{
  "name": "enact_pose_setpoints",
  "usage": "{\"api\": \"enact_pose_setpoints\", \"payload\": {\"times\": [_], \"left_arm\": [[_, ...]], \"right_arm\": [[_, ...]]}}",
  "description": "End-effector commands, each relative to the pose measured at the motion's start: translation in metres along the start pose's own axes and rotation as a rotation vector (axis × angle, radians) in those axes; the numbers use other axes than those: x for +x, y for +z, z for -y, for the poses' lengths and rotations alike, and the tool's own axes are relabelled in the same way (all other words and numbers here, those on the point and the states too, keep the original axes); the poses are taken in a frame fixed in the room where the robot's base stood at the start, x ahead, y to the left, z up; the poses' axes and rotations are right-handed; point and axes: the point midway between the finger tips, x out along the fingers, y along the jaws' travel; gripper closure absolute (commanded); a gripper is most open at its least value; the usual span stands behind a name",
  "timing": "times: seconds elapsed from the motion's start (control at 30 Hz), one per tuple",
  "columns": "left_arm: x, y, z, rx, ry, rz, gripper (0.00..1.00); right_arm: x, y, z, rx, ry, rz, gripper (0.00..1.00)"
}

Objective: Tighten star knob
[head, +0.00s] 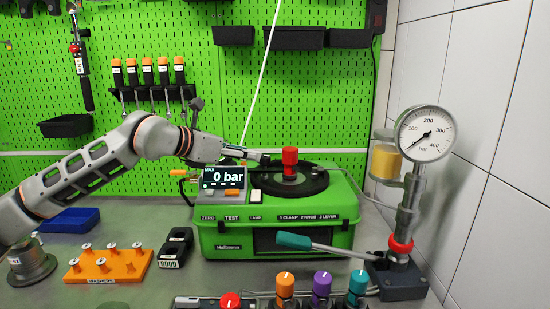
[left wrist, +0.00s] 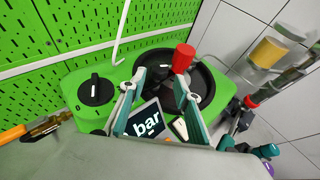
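The green pump testbench (head: 275,240) stands on the bench, with a round black plate (head: 312,183) on its top. A red upright handle (head: 290,160) stands on the plate; it also shows in the left wrist view (left wrist: 182,57). A black round knob with a white mark (left wrist: 96,90) sits on the left part of the top; in the head view it is hidden. I cannot tell for certain which part is the star knob. My left gripper (head: 265,158) is open and empty above the top, left of the red handle. In the left wrist view its fingers (left wrist: 161,74) are spread. My right gripper is not in view.
The display (head: 224,178) reads 0 bar. A teal-handled lever (head: 300,242) and pressure gauge (head: 425,134) stand at the right. Coloured knobs (head: 322,284) line the front. An orange tray with pegs (head: 125,266) lies left. The green pegboard (head: 150,40) closes the back.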

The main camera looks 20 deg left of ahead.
Motion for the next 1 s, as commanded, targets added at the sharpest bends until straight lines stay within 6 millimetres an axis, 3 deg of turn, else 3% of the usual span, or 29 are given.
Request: {"api": "enact_pose_setpoints", "payload": {"times": [0.17, 0.6, 1.0], "left_arm": [[0.010, 0.000, 0.000, -0.001, -0.001, -0.001, 0.68], [0.070, 0.001, 0.000, -0.001, 0.000, 0.000, 0.68], [0.078, 0.000, -0.001, 0.000, 0.001, -0.001, 0.68]], "right_arm": [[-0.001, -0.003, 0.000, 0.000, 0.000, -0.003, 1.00], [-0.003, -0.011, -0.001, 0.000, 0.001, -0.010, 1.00], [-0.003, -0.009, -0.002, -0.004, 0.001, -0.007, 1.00]]}}
